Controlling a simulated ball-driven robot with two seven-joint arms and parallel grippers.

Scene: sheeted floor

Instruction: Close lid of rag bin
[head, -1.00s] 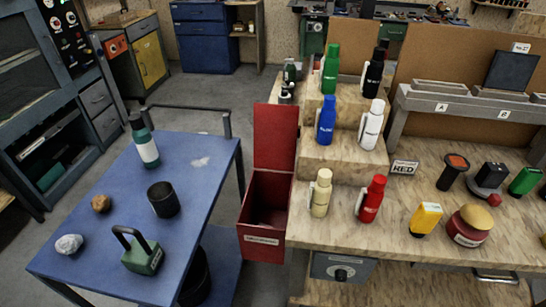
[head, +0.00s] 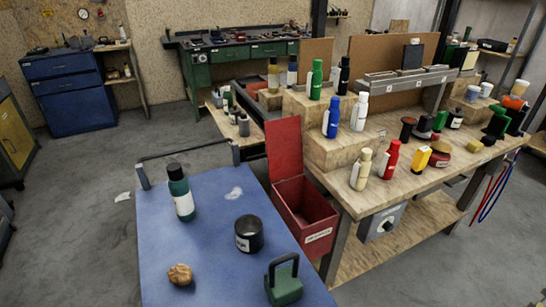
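The red rag bin (head: 305,212) hangs at the left end of the wooden workbench, between it and the blue cart. Its lid (head: 285,147) stands open, upright at the back of the bin, so the bin's inside shows. A white label sits on its front. I cannot make out what lies inside. Neither of my grippers shows in the head view.
The blue cart (head: 160,250) stands close left of the bin, holding a green bottle (head: 181,193), a black jar (head: 249,235), a brown lump (head: 180,275) and a green handled block (head: 284,284). The wooden bench (head: 400,190) carries several bottles.

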